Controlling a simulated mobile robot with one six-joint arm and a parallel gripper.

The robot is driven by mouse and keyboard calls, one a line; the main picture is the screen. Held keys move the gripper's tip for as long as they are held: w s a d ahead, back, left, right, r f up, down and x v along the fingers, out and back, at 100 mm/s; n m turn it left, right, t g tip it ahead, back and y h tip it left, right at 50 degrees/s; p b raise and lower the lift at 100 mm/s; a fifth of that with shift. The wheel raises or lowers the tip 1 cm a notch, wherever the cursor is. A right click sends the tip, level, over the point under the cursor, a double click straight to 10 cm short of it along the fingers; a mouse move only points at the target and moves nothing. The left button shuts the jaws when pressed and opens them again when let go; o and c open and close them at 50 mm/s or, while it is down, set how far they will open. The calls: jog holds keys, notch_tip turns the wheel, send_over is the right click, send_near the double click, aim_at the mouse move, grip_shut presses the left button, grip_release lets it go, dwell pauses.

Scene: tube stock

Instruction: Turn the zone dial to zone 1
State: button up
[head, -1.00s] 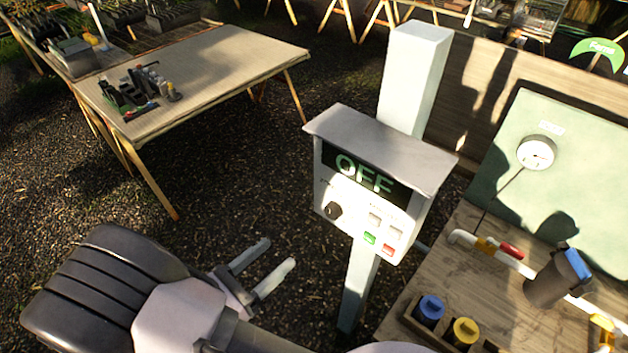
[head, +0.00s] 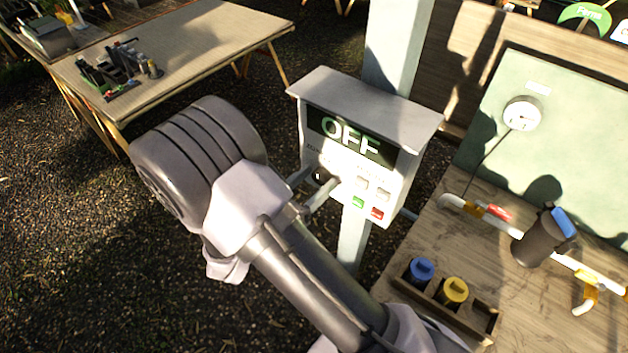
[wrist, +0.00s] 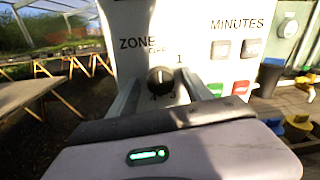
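The control box (head: 310,155) stands on a pale post, and its display (head: 350,137) reads OFF. Its black zone dial (wrist: 160,80) sits below the ZONE lettering in the wrist view, with OFF above it and a 1 at its upper right. In the head view the dial (head: 318,176) is partly hidden by my gripper. My gripper (wrist: 160,92) is open, one finger on each side of the dial. Whether either finger touches the dial cannot be told. The gripper also shows in the head view (head: 309,190).
Grey, green (head: 358,202) and red (head: 376,214) buttons sit right of the dial. A wooden bench (head: 480,255) with pipes, a dark canister and a box holding blue and yellow caps stands at right. A table (head: 200,40) stands at back left.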

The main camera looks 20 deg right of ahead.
grip_shut()
jog(key=m+b, duration=0.1)
jog(key=m, duration=0.3)
jog(key=shift+m, duration=0.4)
jog(key=m+b, duration=0.2)
jog(key=m, duration=0.2)
jog(key=shift+s+m, duration=0.1)
jog(key=shift+m, duration=0.2)
jog(key=shift+b, duration=0.3)
jog(key=shift+o, duration=0.7)
grip_release()
